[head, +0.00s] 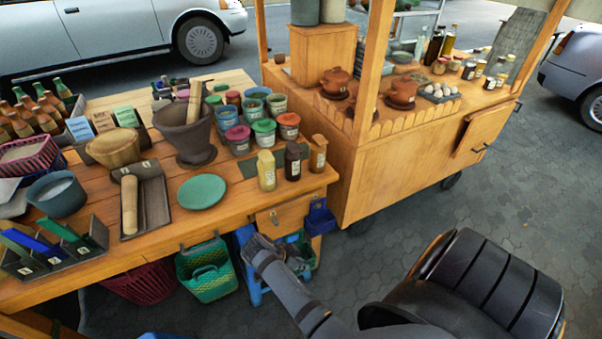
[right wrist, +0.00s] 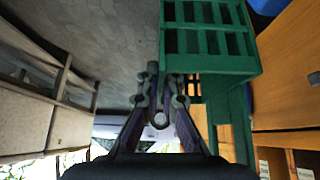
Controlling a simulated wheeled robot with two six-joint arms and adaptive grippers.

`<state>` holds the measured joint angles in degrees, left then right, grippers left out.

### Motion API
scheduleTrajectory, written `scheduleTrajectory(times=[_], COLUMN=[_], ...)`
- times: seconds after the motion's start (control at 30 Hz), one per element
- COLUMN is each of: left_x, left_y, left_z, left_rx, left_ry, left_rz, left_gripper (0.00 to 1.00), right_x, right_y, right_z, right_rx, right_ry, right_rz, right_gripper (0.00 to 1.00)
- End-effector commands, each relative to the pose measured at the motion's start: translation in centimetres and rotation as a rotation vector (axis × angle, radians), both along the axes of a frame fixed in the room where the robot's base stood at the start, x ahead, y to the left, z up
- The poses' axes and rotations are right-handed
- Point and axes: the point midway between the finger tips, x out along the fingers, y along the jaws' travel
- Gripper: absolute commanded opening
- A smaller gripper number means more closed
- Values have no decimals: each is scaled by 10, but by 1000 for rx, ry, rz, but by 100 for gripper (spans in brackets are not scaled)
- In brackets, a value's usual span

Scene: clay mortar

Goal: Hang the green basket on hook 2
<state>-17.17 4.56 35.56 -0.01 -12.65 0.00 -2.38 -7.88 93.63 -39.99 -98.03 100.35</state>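A green basket (head: 207,272) hangs below the front edge of the wooden table, with an opening and a handle showing. My right gripper (head: 256,243) is to its right, in front of the table's drawer. In the right wrist view the fingers (right wrist: 163,88) are close together beside a green slotted thing (right wrist: 210,68); I cannot tell whether they grip it or which green thing it is. Another green thing (head: 303,250) shows partly behind my right arm. Small hooks sit along the table edge, but I cannot read their numbers. My left gripper is out of view.
A blue stool (head: 254,290) stands behind my right gripper. A small blue container (head: 320,217) hangs at the table corner, and a dark red basket (head: 143,282) is under the table. The wooden cart (head: 400,165) stands close by.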

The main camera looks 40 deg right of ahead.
Motion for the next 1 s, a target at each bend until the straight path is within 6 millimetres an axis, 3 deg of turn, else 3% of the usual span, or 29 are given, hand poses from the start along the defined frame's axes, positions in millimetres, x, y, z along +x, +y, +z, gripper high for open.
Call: scheduleTrajectory(times=[0.2,0.57,1.0], left_x=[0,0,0], left_y=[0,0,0], left_z=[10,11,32], left_rx=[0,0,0], left_ry=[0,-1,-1], left_rz=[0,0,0], left_gripper=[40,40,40], right_x=[0,0,-28], right_y=[0,0,7], right_z=[9,9,11], right_rx=[0,0,0], right_ry=[-1,0,0], right_rz=[0,0,0], right_gripper=[0,0,0])
